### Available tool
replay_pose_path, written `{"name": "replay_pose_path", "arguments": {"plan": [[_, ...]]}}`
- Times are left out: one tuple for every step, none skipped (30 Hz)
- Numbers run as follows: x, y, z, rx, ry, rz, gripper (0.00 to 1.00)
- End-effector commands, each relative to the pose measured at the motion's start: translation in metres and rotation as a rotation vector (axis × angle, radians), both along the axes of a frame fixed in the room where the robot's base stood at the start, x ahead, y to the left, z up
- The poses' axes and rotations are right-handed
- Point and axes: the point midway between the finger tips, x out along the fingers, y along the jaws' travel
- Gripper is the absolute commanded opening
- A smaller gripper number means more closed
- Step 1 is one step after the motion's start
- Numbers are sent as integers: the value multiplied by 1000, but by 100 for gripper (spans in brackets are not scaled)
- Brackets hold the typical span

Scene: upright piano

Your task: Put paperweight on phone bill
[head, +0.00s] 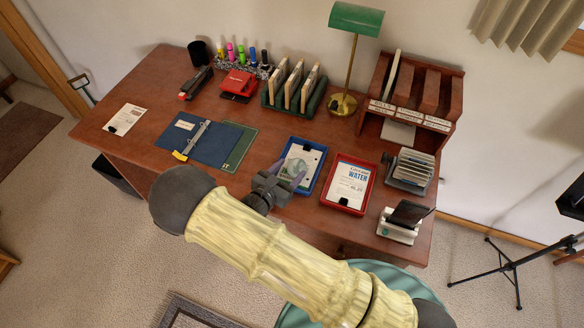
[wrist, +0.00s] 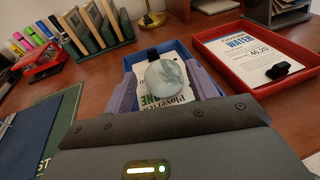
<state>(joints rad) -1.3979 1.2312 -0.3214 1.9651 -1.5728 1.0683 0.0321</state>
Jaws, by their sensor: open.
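The paperweight (wrist: 166,76), a round glassy ball with pale green and white swirls, shows in the wrist view between the two lilac fingers of my gripper (wrist: 165,84). My gripper is open, with one finger on each side of it. The paperweight appears to sit on the phone bill (wrist: 155,103), a white sheet with green and black print in the blue tray (wrist: 132,67). Part of the bill is hidden by the ball and fingers. In the head view my gripper (head: 287,177) reaches over the near left part of the blue tray (head: 323,158).
A red tray (head: 371,187) with a water bill (head: 347,186) stands just right. A blue binder (head: 190,137) and green folder (head: 240,150) lie left. File racks, a green lamp (head: 355,18) and a wooden sorter (head: 446,105) stand behind. A card holder (head: 410,170) is at right.

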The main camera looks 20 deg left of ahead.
Motion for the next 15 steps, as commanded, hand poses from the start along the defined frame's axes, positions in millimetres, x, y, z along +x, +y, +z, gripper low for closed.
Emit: {"name": "replay_pose_path", "arguments": {"plan": [[-9,3,0,0,1,3,57],[-14,5,2,1,0,3,57],[-21,8,3,1,0,4,57],[-27,9,4,2,1,2,57],[-32,11,5,1,1,3,57],[-40,13,7,2,1,2,57],[-45,15,8,1,0,2,57],[-51,16,10,1,0,3,57],[-58,19,11,1,0,2,57],[-64,20,12,2,1,2,57],[-69,22,13,3,0,2,57],[-75,24,15,1,0,2,57],[-79,25,16,0,0,1,57],[-82,26,17,0,0,0,57],[-86,27,18,0,0,1,57]]}}
